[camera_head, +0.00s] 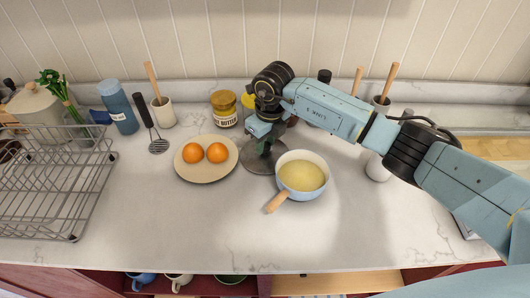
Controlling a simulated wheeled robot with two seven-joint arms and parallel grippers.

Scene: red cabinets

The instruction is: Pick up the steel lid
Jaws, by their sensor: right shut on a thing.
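The steel lid (257,160) is a grey disc at the middle of the counter, between the plate and the saucepan. My right gripper (262,143) is over it, pointing down, and is shut on the lid near its top. The grip point itself is mostly hidden by the gripper body. I cannot tell whether the lid touches the counter. My left gripper is not in view.
A saucepan (301,175) with yellow contents sits close to the right of the lid. A beige plate (206,175) with two oranges is close to the left. Jars (224,109) stand behind. A wire dish rack (58,185) is far left. The front counter is clear.

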